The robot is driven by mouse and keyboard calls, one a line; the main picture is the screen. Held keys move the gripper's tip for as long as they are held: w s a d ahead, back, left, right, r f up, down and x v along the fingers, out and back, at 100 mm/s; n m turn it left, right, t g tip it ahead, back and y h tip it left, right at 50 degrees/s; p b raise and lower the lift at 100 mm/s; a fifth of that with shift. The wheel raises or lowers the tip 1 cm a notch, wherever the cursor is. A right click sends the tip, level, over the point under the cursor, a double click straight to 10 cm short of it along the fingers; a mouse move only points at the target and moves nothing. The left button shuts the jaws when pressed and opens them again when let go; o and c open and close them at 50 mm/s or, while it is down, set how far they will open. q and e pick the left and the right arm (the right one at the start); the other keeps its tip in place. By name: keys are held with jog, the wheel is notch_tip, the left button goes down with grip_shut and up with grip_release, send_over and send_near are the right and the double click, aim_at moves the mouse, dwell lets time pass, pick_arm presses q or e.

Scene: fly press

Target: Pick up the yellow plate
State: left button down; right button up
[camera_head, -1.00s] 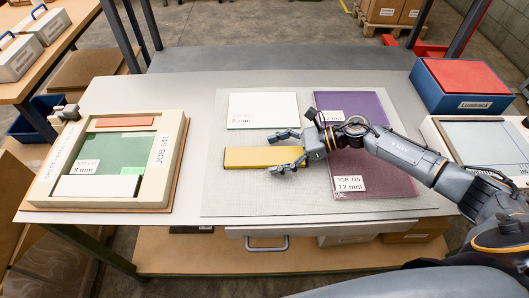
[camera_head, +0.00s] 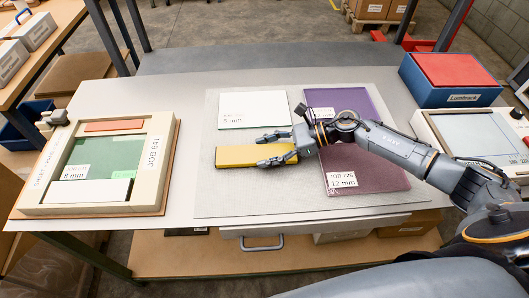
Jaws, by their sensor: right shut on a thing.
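The yellow plate (camera_head: 235,157) is a long flat bar on the grey mat (camera_head: 225,195), just in front of the white plate (camera_head: 252,110). My right gripper (camera_head: 266,150) comes in from the right and is shut on the right part of the yellow plate, one finger at its back edge and one at its front edge. I cannot tell whether the plate is lifted off the mat. The gripper hides part of its right end. My left gripper is not in view.
Purple plates (camera_head: 365,170) lie right of the yellow plate, partly under my right arm. A cream frame (camera_head: 153,165) with coloured plates stands left. A blue box with a red top (camera_head: 455,70) and a cream device (camera_head: 470,135) stand right. The mat's front is clear.

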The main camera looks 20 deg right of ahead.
notch_tip(320, 180, up, 3)
jog(key=shift+f+b, duration=0.15)
jog(key=shift+b, duration=0.3)
jog(key=s+a+r, duration=0.9)
jog(key=s, duration=0.1)
jog(key=shift+a+r+b, duration=0.3)
jog(key=shift+a+b, duration=0.05)
jog(key=shift+s+r, duration=0.1)
